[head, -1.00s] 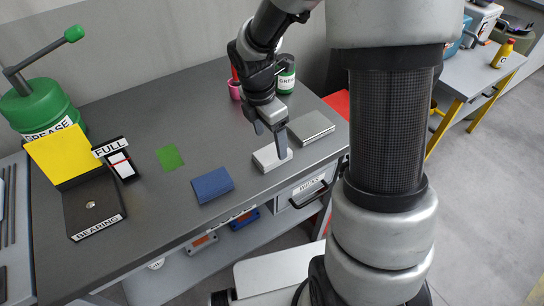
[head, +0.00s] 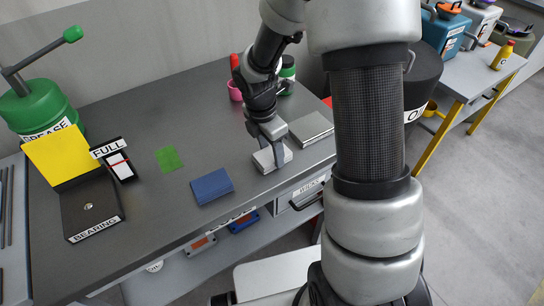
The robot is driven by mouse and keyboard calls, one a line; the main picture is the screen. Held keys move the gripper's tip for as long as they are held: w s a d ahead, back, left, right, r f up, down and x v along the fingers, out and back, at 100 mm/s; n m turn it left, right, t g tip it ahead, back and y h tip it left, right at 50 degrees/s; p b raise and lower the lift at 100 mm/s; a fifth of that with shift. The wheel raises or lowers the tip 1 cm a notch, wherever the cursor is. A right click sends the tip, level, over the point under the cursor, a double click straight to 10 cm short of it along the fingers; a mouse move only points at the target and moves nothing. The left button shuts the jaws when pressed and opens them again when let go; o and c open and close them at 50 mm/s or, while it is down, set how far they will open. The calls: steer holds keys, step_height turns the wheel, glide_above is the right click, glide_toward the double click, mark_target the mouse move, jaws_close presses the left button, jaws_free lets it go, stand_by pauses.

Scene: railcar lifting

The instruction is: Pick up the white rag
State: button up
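The white rag (head: 265,162) is a pale folded pad lying on the dark grey bench (head: 140,220), near its front right edge. My gripper (head: 272,150) is right over the rag, pointing down. Its fingers stand apart and reach down to the rag, hiding part of it. I cannot tell whether they have closed on it. The rag looks flat on the bench.
A grey folded pad (head: 312,127) lies close to the right of the rag, and a blue one (head: 212,186) to its left. A green cloth (head: 169,159), a yellow-lidded bearing box (head: 90,210) and a green grease pump (head: 40,110) are further left. A pink cup (head: 235,92) stands behind.

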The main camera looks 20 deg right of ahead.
mark_target(270, 154)
steer(key=shift+c, duration=1.4)
step_height(270, 154, up, 10)
steer(key=p, duration=0.1)
steer(key=shift+p, duration=0.3)
steer(key=shift+o, duration=1.1)
steer(key=shift+w+a, duration=0.1)
steer(key=shift+c, duration=0.6)
